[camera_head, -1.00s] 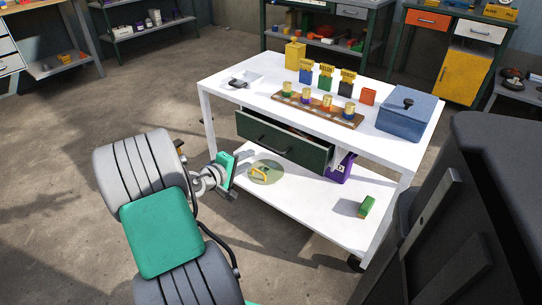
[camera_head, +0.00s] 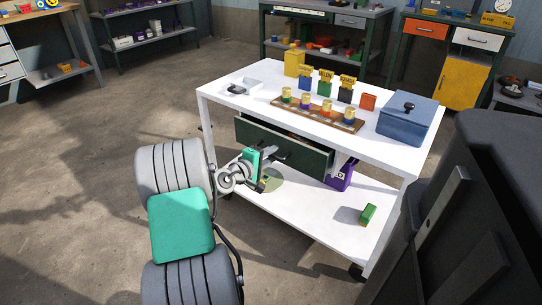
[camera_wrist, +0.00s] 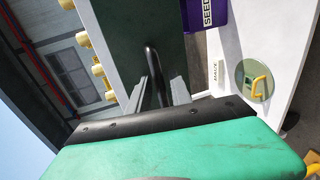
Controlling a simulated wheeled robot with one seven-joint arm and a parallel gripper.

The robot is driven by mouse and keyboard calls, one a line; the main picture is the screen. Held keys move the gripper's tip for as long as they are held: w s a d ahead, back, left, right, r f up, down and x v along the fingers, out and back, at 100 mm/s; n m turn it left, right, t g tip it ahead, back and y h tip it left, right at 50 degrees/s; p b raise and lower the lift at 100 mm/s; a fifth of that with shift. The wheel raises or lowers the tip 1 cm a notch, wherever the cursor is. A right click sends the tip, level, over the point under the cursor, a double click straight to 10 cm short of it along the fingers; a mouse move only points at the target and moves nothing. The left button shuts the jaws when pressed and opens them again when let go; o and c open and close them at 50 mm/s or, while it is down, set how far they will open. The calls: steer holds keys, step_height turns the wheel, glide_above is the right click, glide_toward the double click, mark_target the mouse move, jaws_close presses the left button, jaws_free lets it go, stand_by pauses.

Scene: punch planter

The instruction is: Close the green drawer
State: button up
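The green drawer (camera_head: 300,152) is dark green, under the white table's top, and stands pulled out. Its black bar handle is partly hidden by my gripper in the head view. My gripper (camera_head: 275,170) is close in front of the drawer front, at the handle's height. In the wrist view the drawer front (camera_wrist: 135,30) fills the upper middle, and the black handle (camera_wrist: 152,62) shows between the two grey fingers of my gripper (camera_wrist: 161,88). The fingers are apart. I cannot tell whether they touch the handle.
The white table (camera_head: 225,92) carries a wooden rack (camera_head: 318,115) with several small pots, and a blue lidded box (camera_head: 408,120). Its lower shelf (camera_head: 310,215) holds a purple package (camera_head: 340,178), a green block (camera_head: 367,214) and a round green disc. Open floor lies left.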

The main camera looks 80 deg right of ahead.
jaws_close()
stand_by(1.1)
